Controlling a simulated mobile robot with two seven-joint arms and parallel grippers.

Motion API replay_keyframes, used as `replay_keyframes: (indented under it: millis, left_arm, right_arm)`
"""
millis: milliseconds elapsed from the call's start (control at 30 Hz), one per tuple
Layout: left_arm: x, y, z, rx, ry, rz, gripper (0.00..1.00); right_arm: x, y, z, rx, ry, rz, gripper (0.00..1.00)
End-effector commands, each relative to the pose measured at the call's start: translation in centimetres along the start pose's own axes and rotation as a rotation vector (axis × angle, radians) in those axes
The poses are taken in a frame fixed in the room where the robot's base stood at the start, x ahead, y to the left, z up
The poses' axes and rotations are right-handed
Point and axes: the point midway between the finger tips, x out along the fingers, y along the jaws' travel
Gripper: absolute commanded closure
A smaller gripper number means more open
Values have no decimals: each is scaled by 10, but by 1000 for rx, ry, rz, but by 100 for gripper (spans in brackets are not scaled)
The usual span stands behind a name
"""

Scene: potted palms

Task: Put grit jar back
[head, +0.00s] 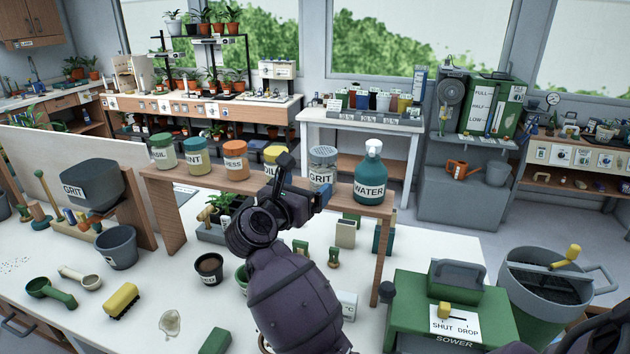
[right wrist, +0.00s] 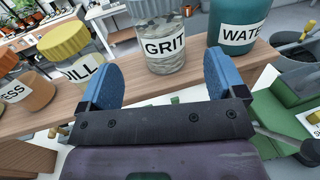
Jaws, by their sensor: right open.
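The grit jar (head: 322,168) is a clear jar with a grey lid and a GRIT label. It stands upright on the raised wooden shelf (head: 262,190), between the yellow-lidded dill jar (head: 275,156) and the teal water bottle (head: 369,175). In the right wrist view the grit jar (right wrist: 167,40) stands just beyond the fingertips, roughly centred between them. My right gripper (head: 305,178) is open with nothing between its blue fingers; it also shows in the right wrist view (right wrist: 160,75). My left gripper is not in view.
Basil (head: 163,151), mint (head: 196,155) and cress (head: 235,160) jars stand farther left on the shelf. A grey GRIT hopper (head: 90,182) is at the left. A green sower (head: 440,310) stands at the right. Scoops, a brush and pots lie on the white table.

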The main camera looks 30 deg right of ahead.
Motion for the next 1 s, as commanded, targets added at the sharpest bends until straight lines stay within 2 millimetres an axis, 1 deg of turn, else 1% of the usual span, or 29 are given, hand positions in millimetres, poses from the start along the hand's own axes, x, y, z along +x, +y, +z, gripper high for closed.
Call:
replay_keyframes:
  millis: [33,200,300,400,567,1000]
  left_arm:
    - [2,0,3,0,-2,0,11]
    - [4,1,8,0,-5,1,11]
    - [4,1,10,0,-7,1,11]
    - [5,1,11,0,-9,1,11]
    - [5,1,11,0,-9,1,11]
    - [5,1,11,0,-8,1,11]
  right_arm:
    - [-10,0,-2,2,3,2,11]
    - [-37,0,-2,0,1,1,11]
    - [-47,0,-1,0,0,0,11]
    - [-53,0,0,1,0,0,11]
    - [-56,0,0,1,-1,-1,11]
    - [-56,0,0,0,-1,-1,11]
